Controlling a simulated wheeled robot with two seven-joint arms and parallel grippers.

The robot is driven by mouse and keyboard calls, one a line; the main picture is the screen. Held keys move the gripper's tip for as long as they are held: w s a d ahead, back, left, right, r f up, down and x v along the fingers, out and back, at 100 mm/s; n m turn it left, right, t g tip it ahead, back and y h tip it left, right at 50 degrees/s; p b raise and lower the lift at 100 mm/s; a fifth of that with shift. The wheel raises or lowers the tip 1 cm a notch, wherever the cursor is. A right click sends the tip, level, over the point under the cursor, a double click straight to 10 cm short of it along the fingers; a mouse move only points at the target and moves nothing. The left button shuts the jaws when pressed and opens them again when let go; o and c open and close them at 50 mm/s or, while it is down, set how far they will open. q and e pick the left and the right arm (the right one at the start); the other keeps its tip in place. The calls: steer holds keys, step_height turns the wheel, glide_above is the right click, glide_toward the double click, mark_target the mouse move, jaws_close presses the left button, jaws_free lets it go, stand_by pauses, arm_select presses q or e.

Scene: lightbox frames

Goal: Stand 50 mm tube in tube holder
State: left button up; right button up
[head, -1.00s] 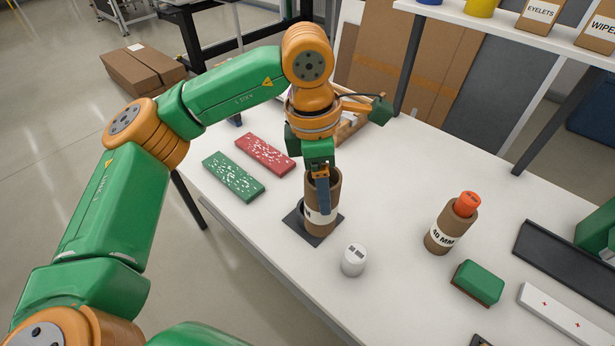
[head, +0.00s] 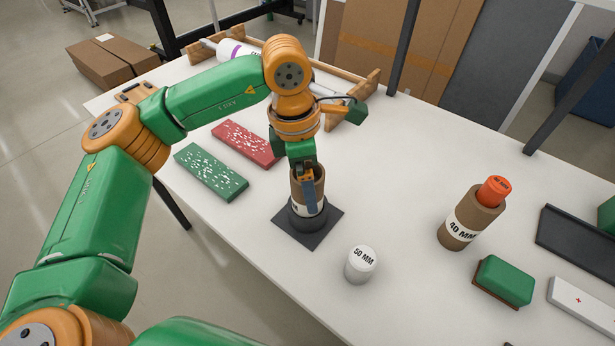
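A brown cardboard tube (head: 318,187) with a white label band stands upright at the dark round tube holder (head: 308,222). The holder rises from a flat dark square base on the white table. The holder's ring hides the tube's lower end, so the tube appears to be inside it; how deep it sits cannot be told. My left gripper (head: 309,192) comes down from above and is shut on the tube's upper wall, with one blue-grey finger across its front. The label's text is mostly covered. My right gripper is not in view.
A white cap marked 50 MM (head: 361,266) stands in front of the holder. Right are a 40 MM tube (head: 475,208) with an orange cap (head: 495,189) and a green block (head: 505,279). Green (head: 211,172) and red (head: 246,144) speckled strips lie left. A wooden rack (head: 352,100) stands behind.

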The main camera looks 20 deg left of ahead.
arm_select(q)
steer(key=shift+w+r, duration=0.1)
steer(key=shift+r, duration=0.25)
step_height(320, 180, up, 12)
steer(key=a, duration=0.1)
steer(key=shift+s+a+f+p, duration=0.2)
steer(key=shift+s+p, duration=0.2)
steer(key=shift+p, duration=0.05)
